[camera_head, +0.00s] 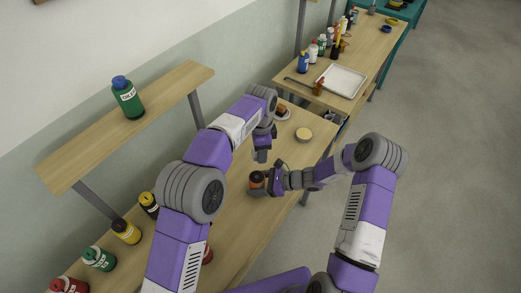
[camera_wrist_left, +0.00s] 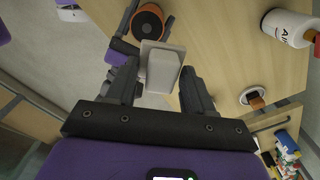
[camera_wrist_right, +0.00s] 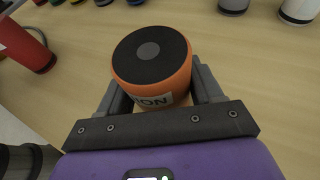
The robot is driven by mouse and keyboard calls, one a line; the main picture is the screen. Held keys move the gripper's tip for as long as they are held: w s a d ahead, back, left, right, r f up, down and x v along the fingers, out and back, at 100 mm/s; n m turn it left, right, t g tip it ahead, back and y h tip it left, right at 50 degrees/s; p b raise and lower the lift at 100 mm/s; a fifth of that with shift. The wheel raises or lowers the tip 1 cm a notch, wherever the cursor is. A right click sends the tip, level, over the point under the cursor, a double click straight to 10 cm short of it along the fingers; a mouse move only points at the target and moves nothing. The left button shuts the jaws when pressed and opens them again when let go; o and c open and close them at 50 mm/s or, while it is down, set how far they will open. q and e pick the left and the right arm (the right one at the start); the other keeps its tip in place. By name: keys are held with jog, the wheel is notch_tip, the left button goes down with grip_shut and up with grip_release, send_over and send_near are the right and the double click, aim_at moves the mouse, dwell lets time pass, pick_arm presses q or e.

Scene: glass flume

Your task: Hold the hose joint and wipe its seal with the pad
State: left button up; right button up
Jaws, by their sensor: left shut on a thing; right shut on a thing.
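The hose joint, an orange cylinder with a black end face (camera_wrist_right: 150,62), sits between the fingers of my right gripper (camera_wrist_right: 155,95), which is shut on it. It shows near the table's front edge in the head view (camera_head: 256,180). My left gripper (camera_wrist_left: 160,80) is shut on a pale grey block, the pad (camera_wrist_left: 164,68). In the head view my left gripper (camera_head: 262,155) is just above and behind the joint. In the left wrist view the joint (camera_wrist_left: 148,20) is just beyond the pad; I cannot tell whether they touch.
Several bottles (camera_head: 126,231) stand at the left. A shelf (camera_head: 150,105) with a green bottle (camera_head: 127,98) is at the wall. A second table holds a white tray (camera_head: 341,80).

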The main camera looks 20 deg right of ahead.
jog(key=o, duration=1.2)
jog(key=v, duration=1.2)
jog(key=shift+r, duration=0.15)
